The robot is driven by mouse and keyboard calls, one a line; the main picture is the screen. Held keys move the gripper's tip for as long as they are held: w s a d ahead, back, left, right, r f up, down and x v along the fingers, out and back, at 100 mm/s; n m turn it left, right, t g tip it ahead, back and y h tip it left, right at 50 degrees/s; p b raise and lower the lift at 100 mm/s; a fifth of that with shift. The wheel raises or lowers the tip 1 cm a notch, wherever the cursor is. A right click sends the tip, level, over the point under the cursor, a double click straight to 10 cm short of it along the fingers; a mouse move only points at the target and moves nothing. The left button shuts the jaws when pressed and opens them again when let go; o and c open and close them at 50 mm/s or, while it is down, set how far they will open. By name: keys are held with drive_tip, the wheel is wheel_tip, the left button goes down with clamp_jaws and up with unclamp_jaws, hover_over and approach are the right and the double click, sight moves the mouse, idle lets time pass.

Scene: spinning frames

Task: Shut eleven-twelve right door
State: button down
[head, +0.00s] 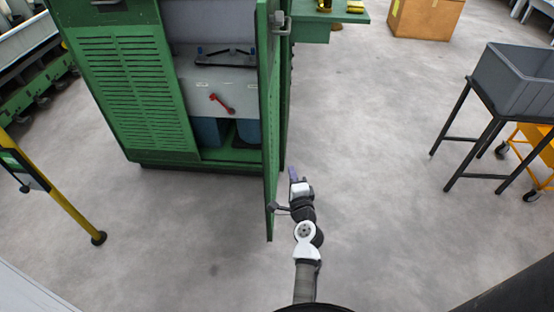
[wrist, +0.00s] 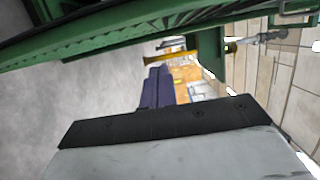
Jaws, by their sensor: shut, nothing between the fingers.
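A green machine cabinet (head: 125,85) stands at the upper left in the head view. Its right door (head: 269,120) stands wide open, swung out toward me and seen nearly edge-on. A handle (head: 281,24) is on the door's upper part. My gripper (head: 293,173) is shut and empty, just right of the door's lower part. I cannot tell whether it touches the door. In the wrist view the shut fingers (wrist: 158,86) point ahead, and a green panel edge (wrist: 120,37) runs across above them.
Inside the cabinet are a red lever (head: 221,103) and blue bins (head: 208,131). A grey crate (head: 515,75) on a black stand is at the right. A yellow post (head: 65,212) stands at the left. Floor between door and stand is clear.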

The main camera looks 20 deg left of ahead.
drive_tip(key=w+a+p, duration=0.2)
drive_tip(key=w+a, duration=0.1)
drive_tip(key=a, duration=0.3)
drive_tip(key=shift+a, duration=0.25)
drive_tip(key=shift+a, duration=0.1)
